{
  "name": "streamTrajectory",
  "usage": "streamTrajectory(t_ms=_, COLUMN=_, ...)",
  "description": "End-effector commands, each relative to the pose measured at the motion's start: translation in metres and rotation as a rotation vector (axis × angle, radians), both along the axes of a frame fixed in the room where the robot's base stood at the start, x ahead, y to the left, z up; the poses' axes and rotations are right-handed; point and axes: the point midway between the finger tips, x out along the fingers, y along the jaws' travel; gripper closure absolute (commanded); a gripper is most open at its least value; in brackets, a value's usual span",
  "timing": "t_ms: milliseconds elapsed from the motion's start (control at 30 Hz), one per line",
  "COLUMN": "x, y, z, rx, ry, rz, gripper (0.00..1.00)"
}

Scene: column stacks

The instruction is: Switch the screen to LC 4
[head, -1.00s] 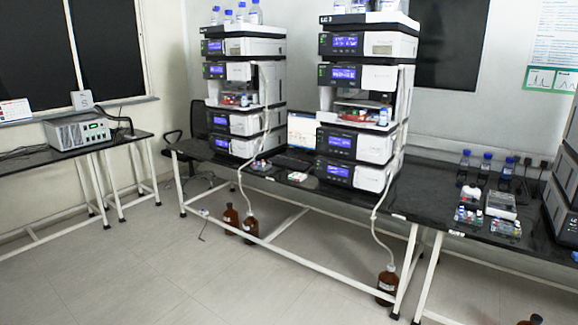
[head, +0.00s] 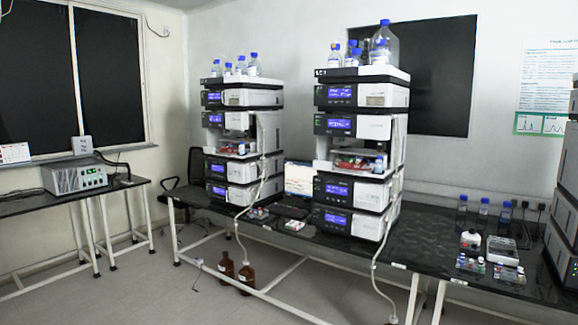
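A laptop with a lit screen (head: 298,179) stands on the long black bench between two tall instrument stacks. Its display text is too small to read, and its right side is partly hidden. The nearer middle stack (head: 370,127) carries a label on its top tray that seems to read LC 3. The left stack (head: 240,122) has no label I can read. A third stack (head: 565,215) is cut off by the right edge, and no label shows on it. My gripper is not in view.
The black bench (head: 425,235) has white legs and hanging tubing. Brown bottles (head: 246,275) stand on the floor beneath it. Small vials and boxes (head: 500,250) lie at the bench's right. A side table with a grey box (head: 73,176) is at left. The floor at front left is clear.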

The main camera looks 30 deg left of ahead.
Motion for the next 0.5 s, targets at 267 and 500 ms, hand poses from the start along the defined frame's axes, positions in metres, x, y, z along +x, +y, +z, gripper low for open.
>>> streamTrajectory(t_ms=267, x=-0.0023, y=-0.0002, z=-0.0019, rx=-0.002, ry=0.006, rz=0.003, gripper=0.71)
streamTrajectory(t_ms=500, x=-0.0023, y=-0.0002, z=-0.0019, rx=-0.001, ry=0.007, rz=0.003, gripper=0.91)
